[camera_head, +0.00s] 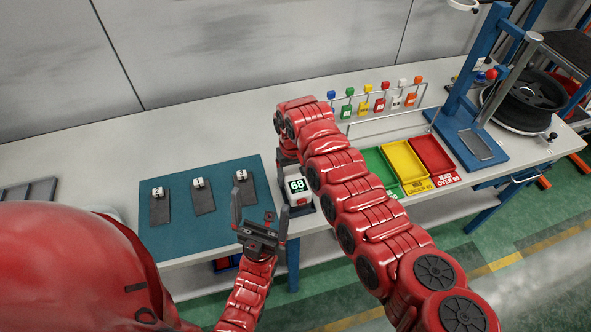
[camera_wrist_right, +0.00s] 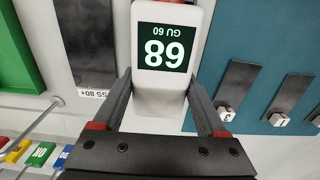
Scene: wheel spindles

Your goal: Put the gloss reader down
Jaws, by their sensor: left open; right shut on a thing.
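The gloss reader (camera_head: 298,186) is a white block with a dark display reading 68. It also shows in the right wrist view (camera_wrist_right: 165,55), reading "68 GU 60". My right gripper (camera_wrist_right: 160,100) is shut on its body, one finger on each side. In the head view the reader is near the table's front edge, beside the teal mat's right edge; whether it touches the table I cannot tell. My right arm covers the area just right of it. My left gripper (camera_head: 261,213) is open and empty, fingers up, in front of the mat's right edge.
The teal mat (camera_head: 180,232) bears three dark panels (camera_head: 203,200) with white tags. Green (camera_head: 376,163), yellow (camera_head: 404,162) and red (camera_head: 432,153) trays lie to the right. Behind them stands a rack of coloured tags (camera_head: 380,104). A blue machine with a tyre (camera_head: 525,100) stands far right.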

